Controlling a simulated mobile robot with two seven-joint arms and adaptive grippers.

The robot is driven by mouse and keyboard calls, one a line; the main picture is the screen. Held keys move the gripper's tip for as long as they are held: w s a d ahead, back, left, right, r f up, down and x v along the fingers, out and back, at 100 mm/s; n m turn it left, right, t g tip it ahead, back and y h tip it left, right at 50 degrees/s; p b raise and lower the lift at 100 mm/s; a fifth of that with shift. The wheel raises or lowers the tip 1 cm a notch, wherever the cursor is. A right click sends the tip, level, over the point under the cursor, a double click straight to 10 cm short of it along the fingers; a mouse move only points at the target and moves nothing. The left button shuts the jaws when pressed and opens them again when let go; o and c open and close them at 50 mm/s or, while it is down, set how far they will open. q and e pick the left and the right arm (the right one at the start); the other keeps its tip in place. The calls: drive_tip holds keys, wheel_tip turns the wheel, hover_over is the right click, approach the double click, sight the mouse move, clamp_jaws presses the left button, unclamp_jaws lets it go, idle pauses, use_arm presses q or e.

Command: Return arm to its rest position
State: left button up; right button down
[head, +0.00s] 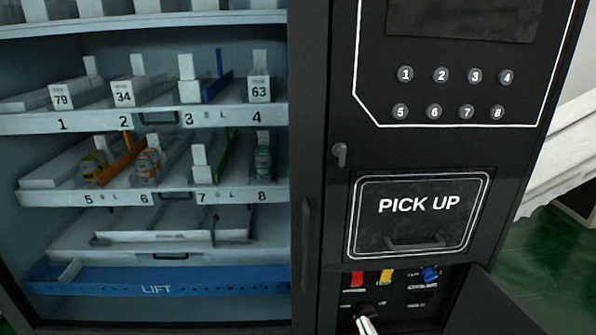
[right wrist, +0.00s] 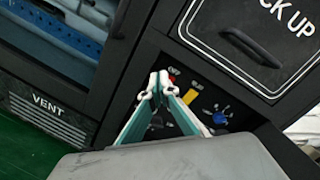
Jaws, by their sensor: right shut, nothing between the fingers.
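My right gripper (head: 366,324) shows at the bottom of the head view, in front of the open control compartment below the PICK UP door. It also shows in the right wrist view (right wrist: 157,84), with its fingertips together and nothing between them. Behind it is the control panel (head: 420,300) with a red switch (head: 357,278), a yellow switch (head: 386,276) and a blue knob (head: 430,274). The fingers hide part of the panel, and I cannot tell whether they touch it. My left gripper is not in view.
The black vending machine has a PICK UP door (head: 418,215) with a handle, and numbered buttons (head: 441,75) above. The compartment's small door (head: 492,305) stands open to the right. Green floor shows at right.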

drive_tip(key=s+a+r+n+g+y+p, duration=0.1)
drive_tip(key=s+a+r+n+g+p, duration=0.15)
drive_tip(key=s+n, duration=0.55)
use_arm(q)
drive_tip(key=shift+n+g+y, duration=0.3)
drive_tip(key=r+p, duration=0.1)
drive_tip(key=p, duration=0.1)
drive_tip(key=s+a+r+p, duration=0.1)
drive_tip(key=p, duration=0.2)
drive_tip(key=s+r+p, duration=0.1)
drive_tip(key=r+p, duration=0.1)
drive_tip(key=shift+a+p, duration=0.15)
drive_tip(key=shift+p, duration=0.2)
use_arm(e)
drive_tip(key=s+d+f+n+g+h, duration=0.1)
drive_tip(key=s+d+f+n+g, duration=0.1)
drive_tip(key=s+n, duration=0.7)
drive_tip(key=s+d+f+n+g+h, duration=0.1)
drive_tip(key=s+d+f+n+g, duration=0.2)
drive_tip(key=s+n, duration=0.7)
drive_tip(key=f+n, duration=0.1)
drive_tip(key=n, duration=0.1)
drive_tip(key=shift+s+d+n, duration=0.25)
drive_tip(key=shift+n, duration=0.15)
